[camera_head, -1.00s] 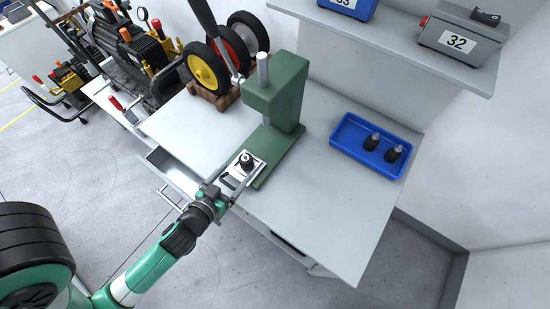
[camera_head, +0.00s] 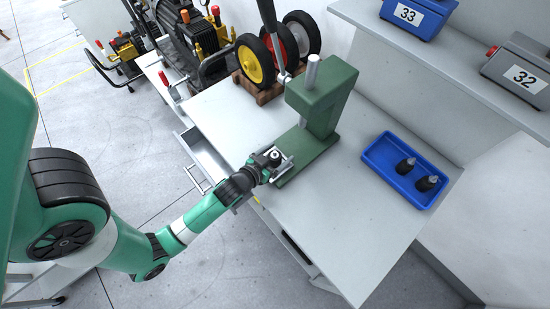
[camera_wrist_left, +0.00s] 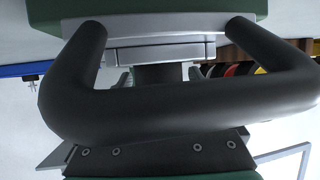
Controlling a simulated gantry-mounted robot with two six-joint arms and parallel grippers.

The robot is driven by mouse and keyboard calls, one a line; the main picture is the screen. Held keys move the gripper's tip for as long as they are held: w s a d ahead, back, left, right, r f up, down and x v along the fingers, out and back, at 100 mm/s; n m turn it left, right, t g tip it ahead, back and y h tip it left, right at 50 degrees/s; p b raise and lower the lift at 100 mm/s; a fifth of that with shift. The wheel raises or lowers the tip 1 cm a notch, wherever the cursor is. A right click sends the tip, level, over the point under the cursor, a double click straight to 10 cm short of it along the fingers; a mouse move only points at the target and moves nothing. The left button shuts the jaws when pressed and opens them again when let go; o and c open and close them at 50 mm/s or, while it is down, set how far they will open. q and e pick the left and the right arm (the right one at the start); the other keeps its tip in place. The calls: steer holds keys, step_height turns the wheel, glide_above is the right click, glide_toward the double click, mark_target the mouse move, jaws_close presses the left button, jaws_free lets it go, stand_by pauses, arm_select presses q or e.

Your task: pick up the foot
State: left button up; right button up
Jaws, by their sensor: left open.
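My left gripper (camera_head: 279,164) is open at the front end of the green press (camera_head: 321,101), low over its base. In the head view the gripper and wrist cover the small metal plate there, so the foot on it is mostly hidden. In the left wrist view, which looks upside down, a dark round foot (camera_wrist_left: 160,74) shows against the grey plate (camera_wrist_left: 160,54). Light finger parts stand on either side of it; I cannot tell whether they touch it. Two more black feet, (camera_head: 405,166) and (camera_head: 427,183), stand upright in the blue tray (camera_head: 375,172).
The grey table (camera_head: 345,225) is clear in front of the tray. An open drawer (camera_head: 205,158) sticks out at its left. Wheels (camera_head: 254,62) stand behind the press. A shelf with numbered boxes (camera_head: 519,76) runs along the back right.

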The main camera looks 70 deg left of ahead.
mark_target(279, 152)
arm_select(q)
steer(key=shift+w+a+f, duration=0.25)
steer(key=shift+w, duration=0.15)
jaws_close()
steer(key=shift+r, duration=0.1)
steer(key=r, duration=0.1)
steer(key=r+p, duration=0.2)
steer(key=r, duration=0.1)
steer(key=shift+s+d, duration=0.25)
steer(key=s+d+r, duration=0.1)
steer(key=s+d+r+p, duration=0.1)
steer(key=r, duration=0.1)
steer(key=d+r, duration=0.1)
steer(key=r, duration=0.1)
steer(key=shift+s+p, duration=0.35)
steer(key=shift+s, duration=0.05)
steer(key=w+d+p+v, duration=0.1)
steer(key=p+v, duration=0.1)
steer(key=v, duration=0.8)
steer(key=shift+d+p, duration=0.35)
